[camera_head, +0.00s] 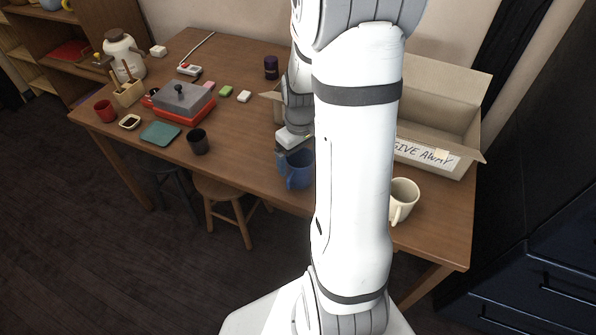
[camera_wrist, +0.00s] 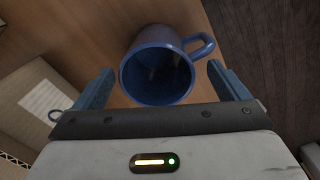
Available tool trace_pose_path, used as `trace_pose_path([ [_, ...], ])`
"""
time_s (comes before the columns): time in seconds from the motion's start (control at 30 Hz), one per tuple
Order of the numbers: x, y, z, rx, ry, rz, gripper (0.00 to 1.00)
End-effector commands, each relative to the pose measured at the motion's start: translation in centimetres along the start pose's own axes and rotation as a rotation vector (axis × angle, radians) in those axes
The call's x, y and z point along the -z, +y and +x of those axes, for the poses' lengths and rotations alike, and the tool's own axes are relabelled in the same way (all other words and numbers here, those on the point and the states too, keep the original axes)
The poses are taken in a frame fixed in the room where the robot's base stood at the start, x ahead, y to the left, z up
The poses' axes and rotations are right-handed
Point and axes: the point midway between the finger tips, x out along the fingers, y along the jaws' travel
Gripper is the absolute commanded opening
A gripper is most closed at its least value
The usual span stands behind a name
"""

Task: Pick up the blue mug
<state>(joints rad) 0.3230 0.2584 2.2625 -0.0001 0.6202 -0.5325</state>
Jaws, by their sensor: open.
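The blue mug (camera_head: 297,170) stands upright on the wooden table near its front edge, just left of my arm in the head view. In the wrist view the blue mug (camera_wrist: 160,72) shows its open mouth, with its handle at the upper right. My gripper (camera_wrist: 165,88) is open, with one blue-grey finger on each side of the mug in the picture. I cannot tell whether either finger touches it. In the head view my gripper (camera_head: 293,142) is at the mug's far side, partly hidden by my arm.
The cardboard box (camera_head: 470,167) marked "GIVE AWAY" stands at the right. A cream mug (camera_head: 405,193) is right of my arm. A black cup (camera_head: 198,142), a teal mat (camera_head: 160,133) and a red mug (camera_head: 105,110) are at the left. A wooden stool (camera_head: 225,187) is below the edge.

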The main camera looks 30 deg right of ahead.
Motion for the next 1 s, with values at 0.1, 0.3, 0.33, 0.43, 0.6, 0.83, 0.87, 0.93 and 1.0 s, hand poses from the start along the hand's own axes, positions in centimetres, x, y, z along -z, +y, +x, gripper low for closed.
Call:
trace_pose_path([
  [0.1, -0.1, 0.2, 2.0, 0.002, -0.004, 0.000, 0.94],
  [0.3, -0.1, 0.2, 3.2, 0.001, -0.001, 0.000, 0.94],
  [0.33, -0.1, 0.2, 3.2, 0.000, -0.001, 0.000, 0.94],
  [0.43, 0.0, 0.2, 3.2, 0.000, 0.000, 0.001, 0.94],
  [0.6, -0.1, 0.3, 3.2, 0.000, 0.000, 0.001, 0.85],
  [0.83, -0.1, 0.3, 3.2, 0.000, 0.000, 0.002, 0.66],
  [0.87, -0.1, 0.3, 3.2, 0.000, 0.000, 0.002, 0.63],
  [0.93, -0.1, 0.3, 3.2, 0.000, -0.001, 0.002, 0.58],
  [1.0, -0.1, 0.3, 3.2, 0.000, -0.001, 0.002, 0.52],
])
